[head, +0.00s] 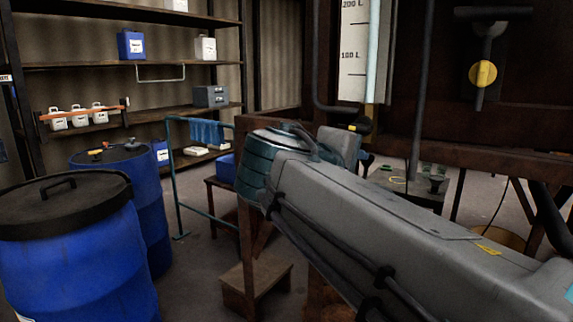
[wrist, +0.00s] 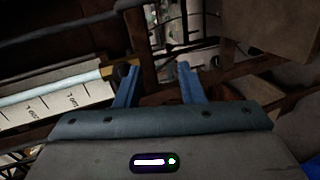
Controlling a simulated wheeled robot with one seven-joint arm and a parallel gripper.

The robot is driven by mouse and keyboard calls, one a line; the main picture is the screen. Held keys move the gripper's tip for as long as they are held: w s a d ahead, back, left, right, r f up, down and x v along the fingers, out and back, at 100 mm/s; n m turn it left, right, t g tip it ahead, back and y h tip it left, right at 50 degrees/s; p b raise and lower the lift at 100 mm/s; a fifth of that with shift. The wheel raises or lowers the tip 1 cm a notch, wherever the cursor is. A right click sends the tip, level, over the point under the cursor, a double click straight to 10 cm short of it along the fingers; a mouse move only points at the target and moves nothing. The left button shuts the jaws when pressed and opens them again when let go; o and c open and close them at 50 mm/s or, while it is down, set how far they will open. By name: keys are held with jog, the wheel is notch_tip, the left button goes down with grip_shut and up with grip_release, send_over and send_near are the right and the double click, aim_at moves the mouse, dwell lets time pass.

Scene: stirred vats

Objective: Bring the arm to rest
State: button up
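My gripper (wrist: 157,70) shows in the wrist view with its two blue fingers apart and nothing between them. Dark bars and a brown frame lie beyond the fingertips. In the head view my grey arm reaches from the lower right to the middle, in front of the vat frame. The gripper is mostly hidden behind the arm there, and I cannot make out its fingers clearly. A white level scale (wrist: 60,108) lies to the left of the fingers in the wrist view, and it also shows upright in the head view (head: 353,50).
Blue drums (head: 75,255) with dark lids stand at the left. Shelves (head: 90,66) with containers are behind them. A teal rail (head: 178,190) and a wooden step (head: 256,285) stand near the arm. A yellow-hubbed valve handle (head: 482,74) is at the upper right.

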jog(key=s+d+f+m+g+y+p, duration=0.1)
jog(key=s+f+m+g+y+p, duration=0.2)
jog(key=s+p, duration=0.4)
jog(key=s+d+f+m+g+y+p, duration=0.2)
jog(key=s+f+m+g+y+p, duration=0.2)
jog(key=p, duration=1.1)
jog(key=shift+s+d+f+m+g+y, duration=0.15)
jog(key=shift+s+m+g+y, duration=0.85)
jog(key=shift+s+m, duration=0.55)
jog(key=shift+s, duration=0.1)
